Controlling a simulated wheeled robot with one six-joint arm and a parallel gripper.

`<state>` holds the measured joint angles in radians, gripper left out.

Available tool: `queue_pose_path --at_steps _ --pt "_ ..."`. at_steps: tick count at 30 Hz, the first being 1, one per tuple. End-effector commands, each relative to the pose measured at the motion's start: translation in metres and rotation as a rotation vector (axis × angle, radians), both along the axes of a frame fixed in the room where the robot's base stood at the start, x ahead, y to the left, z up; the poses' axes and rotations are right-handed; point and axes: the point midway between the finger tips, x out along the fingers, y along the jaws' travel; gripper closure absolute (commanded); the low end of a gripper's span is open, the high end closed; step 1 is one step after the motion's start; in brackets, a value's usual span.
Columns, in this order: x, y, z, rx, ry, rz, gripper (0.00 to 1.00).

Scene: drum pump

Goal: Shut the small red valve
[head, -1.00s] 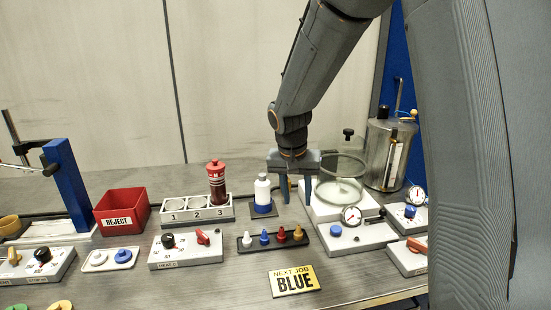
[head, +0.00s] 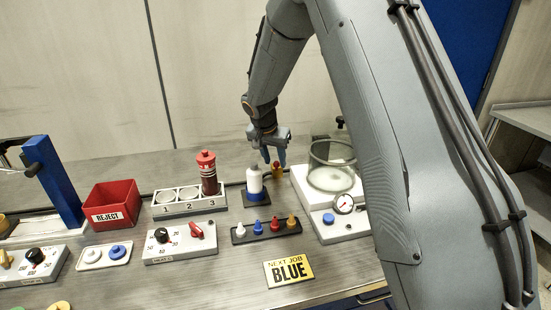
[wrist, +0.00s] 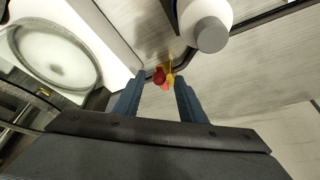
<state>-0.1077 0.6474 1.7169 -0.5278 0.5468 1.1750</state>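A small red valve (head: 278,171) with a yellow body sits on the dark line behind the bench items, just right of the white bottle. My gripper (head: 274,158) points down right at the valve. In the wrist view its two blue fingers (wrist: 159,82) are apart, with the valve in the gap near the tips. I cannot tell whether either finger touches it. The valve's lower part is partly hidden in the head view.
The white bottle (head: 254,182) stands close left of the valve. The glass vessel (head: 332,167) on its white base stands close right. A red-capped bottle (head: 208,175) is in the numbered rack. A dark tray (head: 266,232) with several coloured nozzles lies in front.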

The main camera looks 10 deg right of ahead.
Motion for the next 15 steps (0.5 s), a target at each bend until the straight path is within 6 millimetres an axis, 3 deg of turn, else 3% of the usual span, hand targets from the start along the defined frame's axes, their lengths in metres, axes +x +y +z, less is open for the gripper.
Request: queue_pose_path --at_steps 11,15 --pt "0.0019 -0.0037 -0.0055 0.001 0.0 -0.002 0.63" --pt "0.0019 -0.0035 -0.0053 0.001 0.0 -0.002 0.87"
